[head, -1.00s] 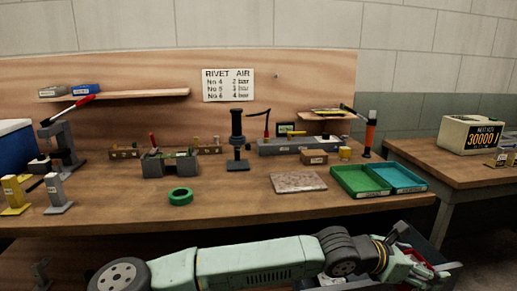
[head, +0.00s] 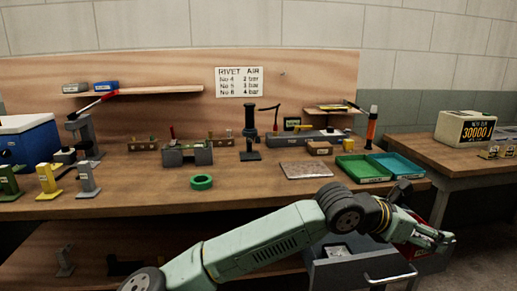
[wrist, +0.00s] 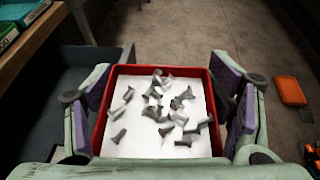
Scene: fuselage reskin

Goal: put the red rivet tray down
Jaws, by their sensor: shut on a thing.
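The red rivet tray (wrist: 212,92) is in the wrist view, with a white floor and several loose grey rivets (wrist: 155,110) in it. My gripper (wrist: 160,110) is shut on the tray, with purple finger pads at its left and right sides. A bit of the red tray (head: 410,226) shows there; the rest is hidden by my arm.
A green tray (head: 362,170) and a blue tray (head: 397,167) lie on the bench's right end. A flat stone-coloured plate (head: 306,171) and a green ring (head: 201,182) lie nearby. The bench front (head: 260,204) has free room. An orange case (wrist: 290,91) is on the floor.

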